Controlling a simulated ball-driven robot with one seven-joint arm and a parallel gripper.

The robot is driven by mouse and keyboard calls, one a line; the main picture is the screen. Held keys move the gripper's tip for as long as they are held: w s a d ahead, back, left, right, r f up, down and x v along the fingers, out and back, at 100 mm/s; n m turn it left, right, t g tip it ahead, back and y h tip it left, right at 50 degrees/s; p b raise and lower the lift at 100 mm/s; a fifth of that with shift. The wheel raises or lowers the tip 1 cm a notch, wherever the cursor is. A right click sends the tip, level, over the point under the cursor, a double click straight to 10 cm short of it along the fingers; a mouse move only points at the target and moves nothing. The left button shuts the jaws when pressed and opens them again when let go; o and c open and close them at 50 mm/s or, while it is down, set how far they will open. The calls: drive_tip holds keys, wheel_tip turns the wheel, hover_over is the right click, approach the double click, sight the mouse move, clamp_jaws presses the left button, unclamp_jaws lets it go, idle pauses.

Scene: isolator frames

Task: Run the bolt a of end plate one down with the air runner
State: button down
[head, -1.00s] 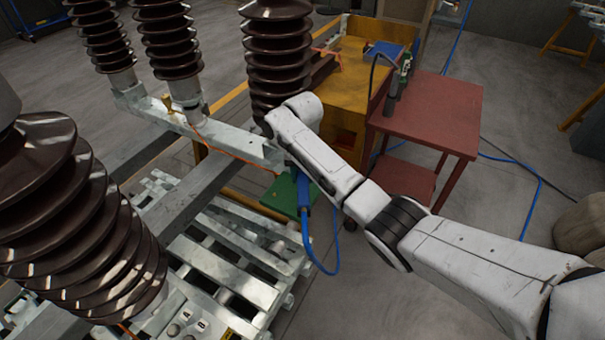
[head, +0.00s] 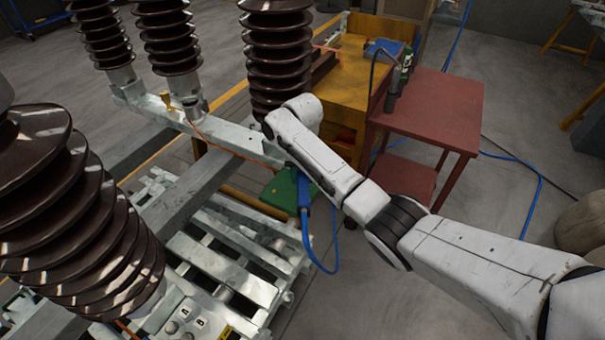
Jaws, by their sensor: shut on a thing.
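The air runner (head: 304,192) is a blue tool with a blue hose (head: 335,255) hanging from its lower end. My gripper (head: 296,170) is shut on it at the end of my white arm. The fingers are mostly hidden behind the wrist. The runner is beside the right end of the pale steel crossbeam (head: 225,135), under a brown ribbed insulator (head: 277,60). Whether the runner touches a bolt cannot be told.
A large insulator (head: 75,220) fills the near left. Two more insulators stand on the crossbeam's far end. A slatted pallet (head: 235,275) lies below. A yellow cabinet (head: 345,90) and a red table (head: 440,105) stand behind my arm.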

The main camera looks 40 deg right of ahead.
drive_tip(key=shift+f, duration=0.65)
idle(2.6)
drive_tip(key=shift+r+p, duration=3.45)
drive_tip(key=shift+r, duration=0.15)
